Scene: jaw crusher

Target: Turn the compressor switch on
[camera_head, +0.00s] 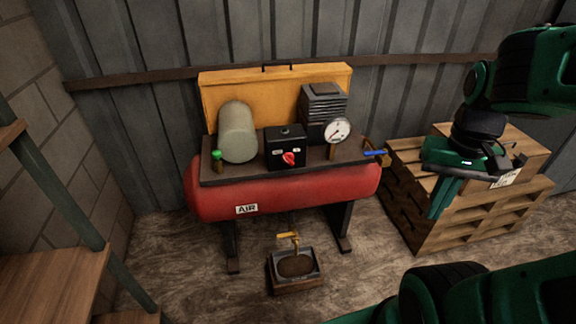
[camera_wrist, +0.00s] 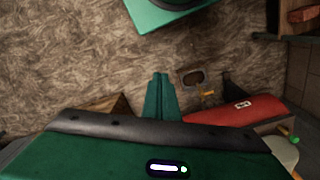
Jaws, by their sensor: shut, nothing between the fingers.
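The compressor is a red tank (camera_head: 290,195) with an "AIR" label, on dark legs against the corrugated wall. On its top plate stands a black switch box (camera_head: 285,150) with a red rotary knob (camera_head: 289,158) on its front, between two small white labels. The knob looks tilted; the label text is too small to read surely. My gripper (camera_head: 438,205) is at the right, in front of the wooden crates, well apart from the compressor. In the wrist view my gripper (camera_wrist: 161,82) is shut and empty, pointing over the floor, with the red tank (camera_wrist: 235,109) at lower right.
A drain tray (camera_head: 295,264) stands on the floor below a yellow-handled valve (camera_head: 288,235). Wooden crates (camera_head: 480,210) stand at right, a shelf (camera_head: 50,285) at left.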

